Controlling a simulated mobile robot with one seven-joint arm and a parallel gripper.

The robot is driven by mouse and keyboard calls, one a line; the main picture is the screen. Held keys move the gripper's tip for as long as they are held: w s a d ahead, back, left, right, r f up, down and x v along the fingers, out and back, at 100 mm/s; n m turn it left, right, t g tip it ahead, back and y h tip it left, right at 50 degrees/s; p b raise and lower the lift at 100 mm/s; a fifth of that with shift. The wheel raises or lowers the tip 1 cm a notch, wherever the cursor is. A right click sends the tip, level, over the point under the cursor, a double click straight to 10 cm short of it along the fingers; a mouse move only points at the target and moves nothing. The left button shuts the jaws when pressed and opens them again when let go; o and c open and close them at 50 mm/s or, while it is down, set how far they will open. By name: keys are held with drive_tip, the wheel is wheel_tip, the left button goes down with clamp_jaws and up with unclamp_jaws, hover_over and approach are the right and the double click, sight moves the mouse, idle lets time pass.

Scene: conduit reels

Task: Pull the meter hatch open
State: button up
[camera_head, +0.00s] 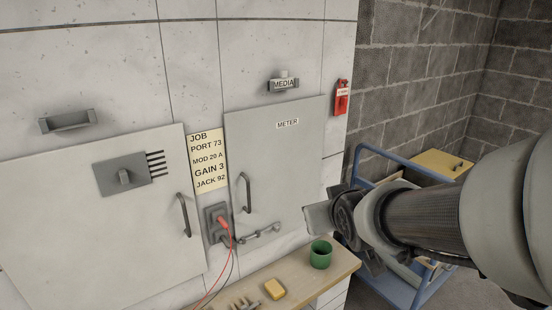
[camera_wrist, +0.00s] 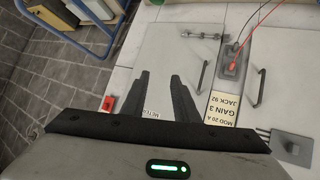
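The meter hatch (camera_head: 275,170) is a pale grey door with a METER label (camera_head: 287,124), in the right half of the wall in the head view. It appears shut against the wall. Its dark upright bar handle (camera_head: 244,192) is near its left edge; the handle also shows in the wrist view (camera_wrist: 200,76). A small bolt-like fitting (camera_head: 262,233) lies along the hatch's lower edge. My gripper (camera_wrist: 160,76) is open and empty, its two dark fingers apart in front of the hatch, clear of the handle. In the head view its fingertips are hard to make out.
A larger door (camera_head: 95,230) with a handle stands left. Between the doors are a note (camera_head: 208,162) and a socket (camera_head: 217,222) with red and black leads. Below, a shelf (camera_head: 300,284) holds a green cup (camera_head: 320,254) and yellow block (camera_head: 274,289). A blue cart (camera_head: 405,290) stands right.

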drive_tip(key=w+a+f+n+t+y+b, duration=0.1)
drive_tip(key=w+a+f+b, duration=0.2)
drive_tip(key=f, duration=0.4)
drive_tip(key=t+y+b, duration=0.5)
drive_tip(key=y+b, duration=0.1)
drive_tip(key=b, duration=0.1)
approach(249, 197)
drive_tip(key=shift+n, duration=0.4)
drive_tip(key=x, duration=0.8)
drive_tip(key=shift+w+a+b, duration=0.1)
drive_tip(key=shift+w+b, duration=0.15)
drive_tip(key=shift+b, duration=0.15)
clamp_jaws()
